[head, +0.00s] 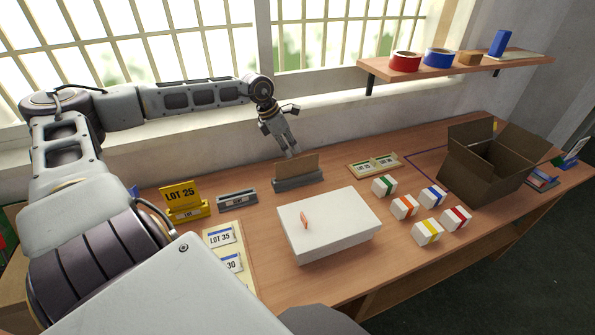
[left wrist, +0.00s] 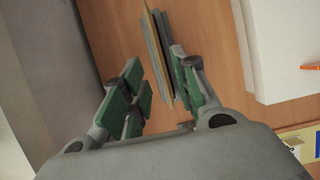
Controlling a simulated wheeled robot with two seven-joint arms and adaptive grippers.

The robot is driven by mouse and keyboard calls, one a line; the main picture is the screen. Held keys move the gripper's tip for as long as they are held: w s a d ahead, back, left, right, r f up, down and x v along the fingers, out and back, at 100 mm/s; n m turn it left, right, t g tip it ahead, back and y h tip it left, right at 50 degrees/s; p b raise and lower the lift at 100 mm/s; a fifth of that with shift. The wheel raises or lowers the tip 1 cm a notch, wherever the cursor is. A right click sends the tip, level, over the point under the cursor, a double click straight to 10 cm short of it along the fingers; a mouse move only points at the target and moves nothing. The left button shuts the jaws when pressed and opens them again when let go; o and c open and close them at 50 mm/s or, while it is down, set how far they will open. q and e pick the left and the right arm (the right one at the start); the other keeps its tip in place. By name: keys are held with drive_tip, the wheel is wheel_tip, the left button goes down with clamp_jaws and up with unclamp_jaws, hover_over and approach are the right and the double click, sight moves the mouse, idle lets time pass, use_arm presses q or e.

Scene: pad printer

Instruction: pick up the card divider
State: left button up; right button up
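The card divider, a thin brown card (head: 297,166), stands upright in a grey slotted holder (head: 299,182) near the back of the table. My left gripper (head: 291,153) is just above and behind it, fingers pointing down. In the left wrist view my left gripper (left wrist: 157,70) is open, its green finger pads apart. There the card (left wrist: 154,40) shows edge-on between the fingers, nearer the right finger, with the grey holder (left wrist: 163,32) beside it. I cannot tell whether a finger touches it. My right gripper is not in view.
A white box (head: 330,238) lies in front of the holder. A yellow LOT 25 stand (head: 182,197) and a grey holder (head: 237,202) are to the left. Several small cartons (head: 404,206) and an open cardboard box (head: 470,180) are to the right. The window wall is close behind.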

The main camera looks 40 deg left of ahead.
use_arm(q)
drive_tip(key=shift+f, duration=0.4)
use_arm(e)
drive_tip(key=shift+w+a, duration=0.15)
drive_tip(key=shift+w, duration=0.1)
use_arm(q)
drive_tip(key=shift+w+f+b, duration=0.25)
drive_tip(key=shift+f+b, duration=0.1)
drive_tip(key=shift+f, duration=0.1)
use_arm(e)
drive_tip(key=shift+w+a, duration=0.1)
drive_tip(key=shift+a, duration=0.15)
use_arm(q)
drive_tip(key=shift+d+f, duration=0.1)
drive_tip(key=shift+f, duration=0.05)
drive_tip(key=shift+w+d+f, duration=0.15)
drive_tip(key=shift+w+f, duration=0.1)
drive_tip(key=shift+f, duration=0.15)
use_arm(e)
drive_tip(key=shift+w+a+r, duration=0.15)
drive_tip(key=shift+w+a, duration=0.15)
drive_tip(key=shift+w, duration=0.5)
use_arm(q)
drive_tip(key=shift+w+f, duration=0.1)
drive_tip(key=shift+f, duration=0.1)
